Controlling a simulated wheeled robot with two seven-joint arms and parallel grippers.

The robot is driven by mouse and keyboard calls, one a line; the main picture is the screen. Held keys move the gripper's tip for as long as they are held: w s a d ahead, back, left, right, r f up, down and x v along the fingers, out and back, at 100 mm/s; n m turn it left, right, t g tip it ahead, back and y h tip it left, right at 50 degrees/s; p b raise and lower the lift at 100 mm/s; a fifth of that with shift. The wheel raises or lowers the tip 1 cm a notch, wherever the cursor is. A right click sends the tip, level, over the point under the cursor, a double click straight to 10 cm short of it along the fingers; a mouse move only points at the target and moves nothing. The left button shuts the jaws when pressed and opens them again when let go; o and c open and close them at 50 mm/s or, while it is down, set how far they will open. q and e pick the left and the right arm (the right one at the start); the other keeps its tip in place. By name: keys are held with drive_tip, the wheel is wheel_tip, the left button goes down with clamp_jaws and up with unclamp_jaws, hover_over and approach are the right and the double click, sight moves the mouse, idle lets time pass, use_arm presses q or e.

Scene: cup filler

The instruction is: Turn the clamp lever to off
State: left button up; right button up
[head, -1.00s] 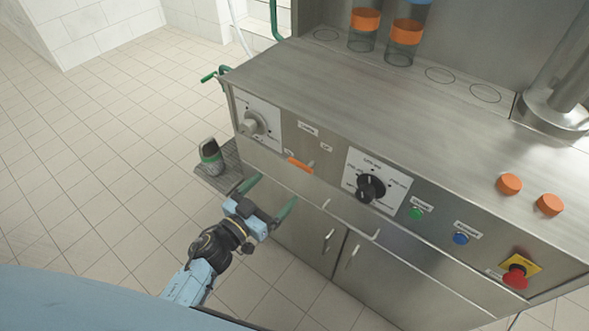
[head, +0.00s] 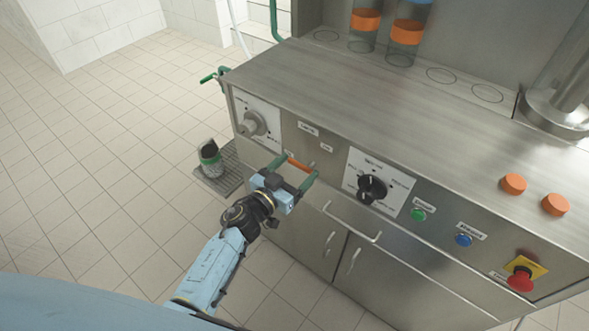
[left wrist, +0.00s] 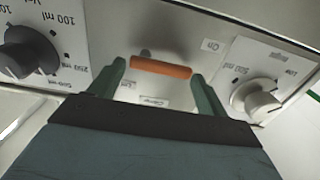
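The clamp lever is an orange handle (head: 299,165) on the machine's front panel, between the left grey knob and the black dial. It also shows in the left wrist view (left wrist: 160,68), lying nearly level across the picture. My left gripper (head: 297,168) is open, with its green fingertips at the two ends of the lever. In the left wrist view the fingers (left wrist: 157,80) stand apart, one on each side of the orange handle. I cannot tell whether they touch it. Small labels sit near the lever. My right gripper is not in view.
The grey knob (head: 251,124) is left of the lever; the black dial (head: 371,188) is right. A green button (head: 418,214), blue button (head: 463,239) and red emergency stop (head: 520,278) are farther right. A drawer handle (head: 350,222) is below.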

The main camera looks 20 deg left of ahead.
use_arm(q)
drive_tip(key=c, duration=0.6)
